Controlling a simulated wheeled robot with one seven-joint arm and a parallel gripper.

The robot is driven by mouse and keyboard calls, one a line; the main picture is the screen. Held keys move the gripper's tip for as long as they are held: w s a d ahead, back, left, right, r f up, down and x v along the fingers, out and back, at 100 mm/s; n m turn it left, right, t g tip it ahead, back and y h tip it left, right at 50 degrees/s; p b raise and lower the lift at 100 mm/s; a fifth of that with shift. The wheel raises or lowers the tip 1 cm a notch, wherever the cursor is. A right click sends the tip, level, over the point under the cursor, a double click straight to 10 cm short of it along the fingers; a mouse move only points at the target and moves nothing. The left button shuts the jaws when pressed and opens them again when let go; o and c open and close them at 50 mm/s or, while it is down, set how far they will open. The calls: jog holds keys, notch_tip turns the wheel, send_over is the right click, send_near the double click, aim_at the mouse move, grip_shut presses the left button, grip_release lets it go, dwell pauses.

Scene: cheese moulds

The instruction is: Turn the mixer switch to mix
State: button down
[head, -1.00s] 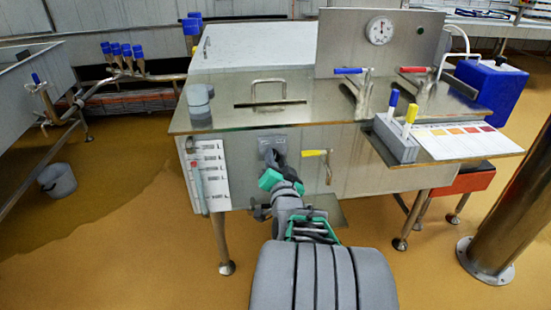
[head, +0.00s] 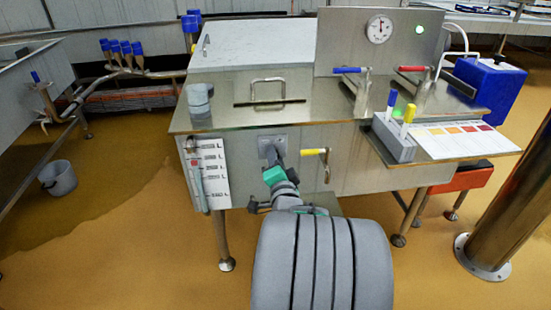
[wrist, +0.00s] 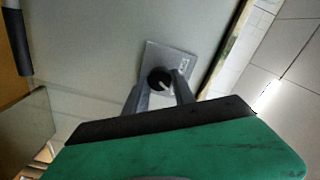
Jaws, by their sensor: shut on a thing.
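The mixer switch is a dark round knob (wrist: 158,76) with a pale pointer mark, on a square metal plate (wrist: 181,62) with small lettering too small to read. My gripper (head: 274,160) reaches the plate from below and in front. In the wrist view its two grey fingers (wrist: 158,92) stand on either side of the knob, shut on it. The pointer looks tilted, its exact setting unclear.
A yellow-handled valve (head: 315,152) sticks out just right of the switch. A level gauge plate (head: 212,172) is to the left. A dial (head: 379,29) is above.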

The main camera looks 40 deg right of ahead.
jog(key=c, duration=1.1)
grip_release()
jog(key=shift+v, duration=3.95)
